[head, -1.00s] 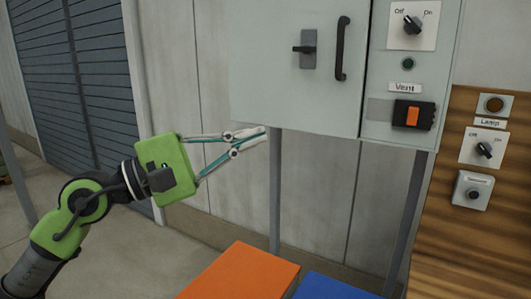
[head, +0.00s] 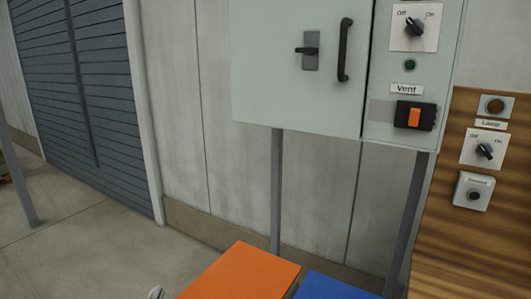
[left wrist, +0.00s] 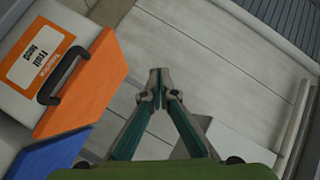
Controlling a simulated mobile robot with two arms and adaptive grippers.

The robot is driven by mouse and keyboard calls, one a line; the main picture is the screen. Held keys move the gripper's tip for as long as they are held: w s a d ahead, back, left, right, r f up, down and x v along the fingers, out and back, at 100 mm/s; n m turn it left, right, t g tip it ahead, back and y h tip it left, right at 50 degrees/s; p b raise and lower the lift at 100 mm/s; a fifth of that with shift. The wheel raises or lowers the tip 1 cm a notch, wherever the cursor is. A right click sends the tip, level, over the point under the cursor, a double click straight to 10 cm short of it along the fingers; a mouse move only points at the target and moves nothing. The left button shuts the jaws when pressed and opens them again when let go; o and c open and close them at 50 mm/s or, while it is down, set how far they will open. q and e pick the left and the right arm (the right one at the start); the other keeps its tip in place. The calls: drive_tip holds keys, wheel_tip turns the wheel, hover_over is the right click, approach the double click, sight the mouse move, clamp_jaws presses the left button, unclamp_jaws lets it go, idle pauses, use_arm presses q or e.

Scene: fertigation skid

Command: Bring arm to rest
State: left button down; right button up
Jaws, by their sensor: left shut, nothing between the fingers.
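The rest of my left arm is out of that view. My right gripper is in neither view.
A grey cabinet (head: 270,65) on legs carries switches, with a wooden panel (head: 475,235) to its right. A blue case (head: 330,288) lies beside the orange one.

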use_arm(q)
drive_tip(key=s+d+f+n+g+h, duration=0.15)
drive_tip(key=s+f+n+g, duration=0.35)
drive_tip(key=s+f, duration=0.7)
drive_tip(key=s+d+f+n+g+h, duration=0.1)
drive_tip(key=s+d+f+n+g, duration=0.15)
drive_tip(key=s+f+g, duration=0.65)
drive_tip(key=s+f+t, duration=0.1)
drive_tip(key=s+f, duration=0.3)
drive_tip(key=f, duration=0.9)
drive_tip(key=s+f, duration=0.4)
drive_tip(key=f, duration=1)
drive_tip(key=s+a+f+p, duration=0.1)
drive_tip(key=s+a+f, duration=0.2)
drive_tip(key=s+f, duration=1.1)
drive_tip(key=shift+s+a+g, duration=0.15)
drive_tip(key=shift+s+g, duration=0.25)
drive_tip(key=shift+s, duration=0.6)
